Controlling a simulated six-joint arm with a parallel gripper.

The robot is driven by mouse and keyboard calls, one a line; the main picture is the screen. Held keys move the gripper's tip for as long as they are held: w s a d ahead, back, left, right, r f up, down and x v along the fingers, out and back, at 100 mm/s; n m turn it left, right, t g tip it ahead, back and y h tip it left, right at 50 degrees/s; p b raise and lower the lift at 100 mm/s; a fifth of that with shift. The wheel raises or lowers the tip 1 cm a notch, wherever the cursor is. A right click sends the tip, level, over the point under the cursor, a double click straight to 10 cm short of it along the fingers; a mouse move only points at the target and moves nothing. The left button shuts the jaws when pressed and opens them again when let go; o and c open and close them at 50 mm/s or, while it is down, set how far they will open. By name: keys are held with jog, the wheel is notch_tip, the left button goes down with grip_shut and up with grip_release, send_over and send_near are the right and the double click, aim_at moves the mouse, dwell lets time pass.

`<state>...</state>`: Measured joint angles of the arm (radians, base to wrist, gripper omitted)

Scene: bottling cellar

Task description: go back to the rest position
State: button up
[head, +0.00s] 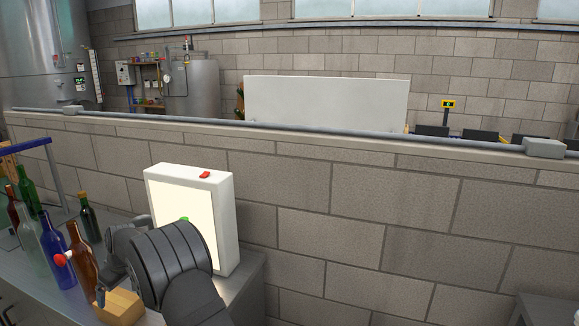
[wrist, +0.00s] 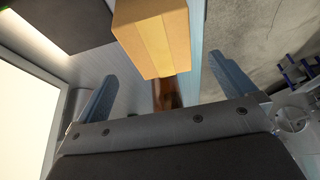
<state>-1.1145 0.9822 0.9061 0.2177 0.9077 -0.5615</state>
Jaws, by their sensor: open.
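My gripper (wrist: 163,68) is open in the wrist view, its two blue-grey fingers spread apart with nothing clasped between them. In the head view my dark arm covers part of the bench at lower left. The block (head: 121,308) also shows there, low on the bench beside my arm. The fingers are mostly hidden in that view.
A white light box (head: 222,222) with a red button stands on the bench (head: 246,276), right behind my arm. Several bottles stand at left, including a brown one (head: 83,262) and a blue one (head: 52,250). A block wall (head: 350,220) rises behind.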

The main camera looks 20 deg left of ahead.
aim_at(114, 298)
jog(key=shift+v, duration=1.05)
jog(key=shift+f, duration=0.35)
jog(key=x, duration=1.1)
notch_tip(114, 298, up, 4)
jog(key=shift+a+r, duration=0.1)
jog(key=shift+r, duration=0.1)
jog(key=w+d+r+m+t, duration=0.1)
jog(key=w+d+r+m, duration=0.2)
jog(key=d+r, duration=0.65)
jog(key=w+d+r+m+t, duration=0.15)
jog(key=w+d+r, duration=0.25)
jog(key=d+r, duration=0.6)
jog(key=w+d+f+m+h, duration=0.1)
jog(key=w+d+f+m, duration=0.1)
jog(key=w+d, duration=0.4)
jog(key=w+d+f+m+t+h, duration=0.1)
jog(key=w+d+f+m, duration=0.2)
jog(key=w+d, duration=0.4)
jog(key=d+m, duration=0.1)
jog(key=d, duration=0.5)
jog(key=shift+m, duration=0.35)
